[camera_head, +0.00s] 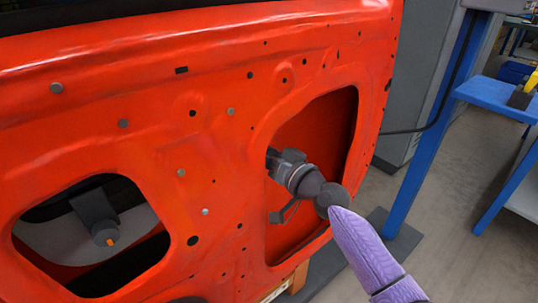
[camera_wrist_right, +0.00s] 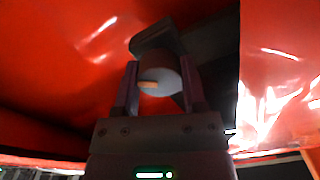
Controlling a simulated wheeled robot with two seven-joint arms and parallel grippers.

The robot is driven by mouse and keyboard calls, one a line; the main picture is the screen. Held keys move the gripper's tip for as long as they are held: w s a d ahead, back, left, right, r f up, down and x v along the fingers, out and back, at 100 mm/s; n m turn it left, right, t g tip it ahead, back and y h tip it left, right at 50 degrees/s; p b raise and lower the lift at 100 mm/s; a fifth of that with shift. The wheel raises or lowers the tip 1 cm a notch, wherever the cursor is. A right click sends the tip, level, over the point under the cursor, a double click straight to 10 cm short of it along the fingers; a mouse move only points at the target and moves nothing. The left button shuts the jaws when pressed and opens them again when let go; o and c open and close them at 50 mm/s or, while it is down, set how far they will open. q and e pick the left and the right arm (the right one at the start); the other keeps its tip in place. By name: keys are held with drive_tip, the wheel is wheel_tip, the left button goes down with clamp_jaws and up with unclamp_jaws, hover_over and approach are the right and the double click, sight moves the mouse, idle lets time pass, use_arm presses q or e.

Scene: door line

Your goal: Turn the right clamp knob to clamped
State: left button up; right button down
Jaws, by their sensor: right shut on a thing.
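The right clamp knob (camera_wrist_right: 163,72) is a round grey cylinder with a small tan mark on its face; the mark lies nearly level, left of the knob's middle in the right wrist view. My right gripper (camera_wrist_right: 159,80) is shut on the knob, one finger on each side. In the head view my right arm reaches into the door's right opening, and the gripper body (camera_head: 287,161) shows at the opening's left edge. Its fingertips and the right knob are hidden there behind the red panel. My left gripper is not in view.
The red door panel (camera_head: 150,75) fills the left and middle. Its left opening shows another grey knob (camera_head: 105,233) with an orange mark.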

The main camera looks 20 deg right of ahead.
drive_tip(key=m, duration=0.6)
drive_tip(key=shift+p, duration=0.3)
drive_tip(key=shift+m, duration=1.2)
drive_tip(key=shift+m+p, duration=0.3)
drive_tip(key=shift+m, duration=0.5)
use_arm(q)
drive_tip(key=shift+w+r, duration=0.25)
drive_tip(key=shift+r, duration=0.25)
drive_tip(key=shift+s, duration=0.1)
use_arm(e)
drive_tip(key=shift+f, duration=0.1)
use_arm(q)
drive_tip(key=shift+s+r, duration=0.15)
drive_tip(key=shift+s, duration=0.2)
